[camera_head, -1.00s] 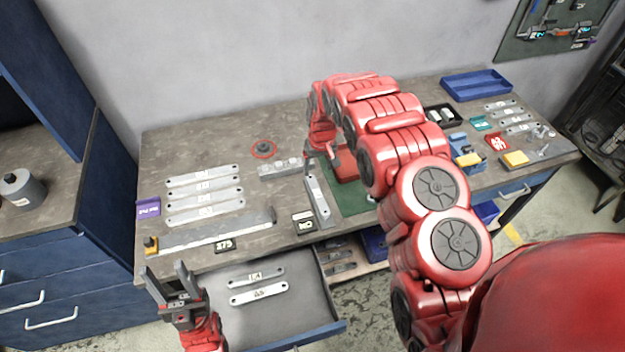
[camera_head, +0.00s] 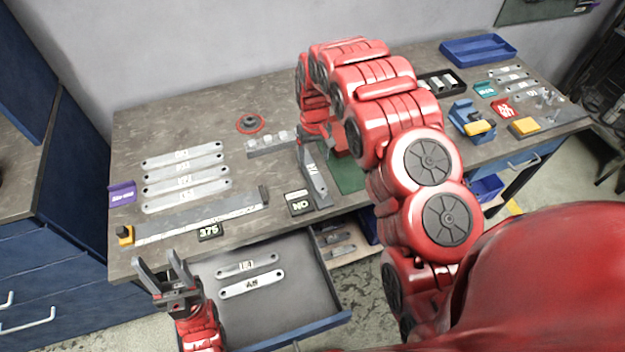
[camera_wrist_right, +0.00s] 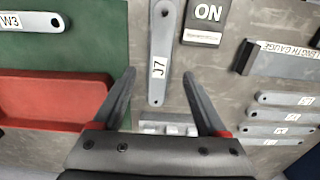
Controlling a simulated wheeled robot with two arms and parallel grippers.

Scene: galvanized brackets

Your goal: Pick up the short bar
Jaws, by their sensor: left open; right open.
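Several flat grey bars are in view, and I cannot tell for sure which one is the short bar. One bar marked J7 (camera_wrist_right: 160,58) lies between the spread fingers of my right gripper (camera_wrist_right: 158,98) in the right wrist view, apart from both. In the head view this bar (camera_head: 314,178) lies just in front of my right gripper, whose fingertips are unclear there. Another bar, marked W3 (camera_wrist_right: 28,22), lies on the green mat (camera_wrist_right: 95,50). Two bars (camera_head: 252,284) lie in the open drawer (camera_head: 290,310). My left gripper (camera_head: 161,262) is open and empty beside the drawer.
A row of bars (camera_head: 185,178) lies on the table's left, behind a long length gauge (camera_head: 200,218). A red tray (camera_wrist_right: 50,100) is on the mat. A blue tray (camera_head: 478,50) is at the back right.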

